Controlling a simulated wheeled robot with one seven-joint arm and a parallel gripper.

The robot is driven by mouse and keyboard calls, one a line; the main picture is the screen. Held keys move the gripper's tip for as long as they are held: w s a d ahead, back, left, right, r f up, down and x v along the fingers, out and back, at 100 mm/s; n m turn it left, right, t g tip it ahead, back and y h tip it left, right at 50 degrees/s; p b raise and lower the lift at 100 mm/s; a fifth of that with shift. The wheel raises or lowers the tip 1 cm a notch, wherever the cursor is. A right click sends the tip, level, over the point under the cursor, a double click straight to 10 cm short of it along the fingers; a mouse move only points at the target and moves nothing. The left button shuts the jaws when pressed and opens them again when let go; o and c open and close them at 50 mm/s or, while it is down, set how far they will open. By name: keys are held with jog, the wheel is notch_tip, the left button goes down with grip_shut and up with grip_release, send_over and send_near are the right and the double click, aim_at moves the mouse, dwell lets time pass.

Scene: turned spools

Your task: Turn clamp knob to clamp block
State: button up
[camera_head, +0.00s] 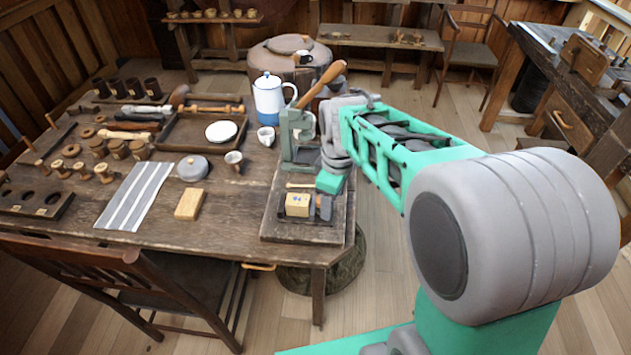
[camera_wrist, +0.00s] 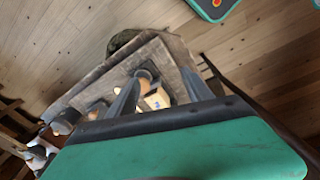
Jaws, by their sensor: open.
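A pale wooden block (camera_head: 297,204) with a small dark mark sits on a dark board (camera_head: 275,229) at the table's right end.
A green upright press (camera_head: 287,140) with a wooden handle (camera_head: 322,82) stands close behind my gripper. A blue-and-white pot (camera_head: 268,98), a cup (camera_head: 266,136) and a loose wooden block (camera_head: 189,204) are to the left. A chair (camera_head: 100,270) stands at the table's front.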

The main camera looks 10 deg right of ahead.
jog(key=w+n+p, duration=0.1)
jog(key=w+n, duration=0.1)
jog(key=w+n+p, duration=0.1)
jog(key=w+n, duration=0.2)
jog(key=w+n+g+p, duration=0.1)
jog(key=w+n+p, duration=0.1)
jog(key=w, duration=0.1)
jog(key=shift+w+a+f+n, duration=0.15)
jog(key=shift+w+f+n, duration=0.05)
jog(key=shift+f+n, duration=0.2)
jog(key=shift+n, duration=0.3)
jog(key=f, duration=0.2)
jog(key=f+p, duration=0.1)
jog(key=f, duration=0.5)
jog(key=shift+w+f+p, duration=0.25)
jog(key=shift+p, duration=0.05)
grip_shut()
